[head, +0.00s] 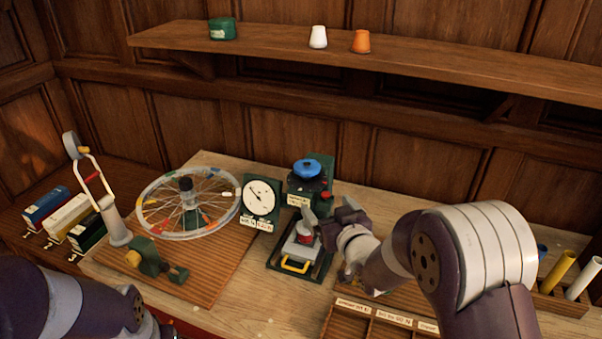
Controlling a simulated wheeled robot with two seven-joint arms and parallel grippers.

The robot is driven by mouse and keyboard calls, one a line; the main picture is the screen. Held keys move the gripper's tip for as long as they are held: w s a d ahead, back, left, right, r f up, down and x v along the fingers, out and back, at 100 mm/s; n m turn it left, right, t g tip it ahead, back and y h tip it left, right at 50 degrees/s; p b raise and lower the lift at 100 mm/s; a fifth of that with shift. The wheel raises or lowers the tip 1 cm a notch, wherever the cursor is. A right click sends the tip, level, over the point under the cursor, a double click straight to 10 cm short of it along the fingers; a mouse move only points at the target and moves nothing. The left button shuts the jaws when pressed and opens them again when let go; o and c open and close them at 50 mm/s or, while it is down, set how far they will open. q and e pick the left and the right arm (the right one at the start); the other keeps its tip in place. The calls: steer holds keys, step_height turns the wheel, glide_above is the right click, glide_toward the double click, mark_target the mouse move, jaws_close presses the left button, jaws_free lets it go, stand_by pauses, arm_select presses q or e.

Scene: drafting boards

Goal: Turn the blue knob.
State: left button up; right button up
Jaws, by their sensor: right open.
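The blue knob (307,168) is a round blue cap on top of a dark green device (320,187) near the back of the wooden table. My right gripper (322,218) is open, in front of the device and below the knob in the picture. Its fingers are near a small red and grey piece (304,234) on a metal block; I cannot tell whether they touch it. The knob is clear of the gripper.
A white dial gauge (261,197) stands left of the device, beside a spoked wheel (188,203). A tray with a yellow handle (295,265) lies in front. A compartment box (350,322) is at the front edge. A shelf (270,42) hangs above.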

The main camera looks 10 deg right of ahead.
steer(key=t+y, duration=0.1)
steer(key=t, duration=0.1)
glide_toward(304, 158)
steer(key=p+x, duration=0.1)
steer(key=x, duration=0.2)
steer(key=p+x, duration=0.1)
steer(key=x, duration=0.2)
steer(key=p+x, duration=0.1)
steer(key=x, duration=0.2)
steer(key=shift+a+f+p, duration=0.2)
steer(key=shift+f+p, duration=0.15)
steer(key=shift+p, duration=0.05)
steer(key=c, duration=1.1)
steer(key=shift+o, duration=0.2)
steer(key=shift+f+m+h+b, duration=0.15)
steer(key=shift+m+h+b, duration=0.25)
steer(key=shift+h+b, duration=0.6)
steer(key=shift+d, duration=0.1)
steer(key=shift+w+r, duration=0.1)
steer(key=shift+r, duration=0.2)
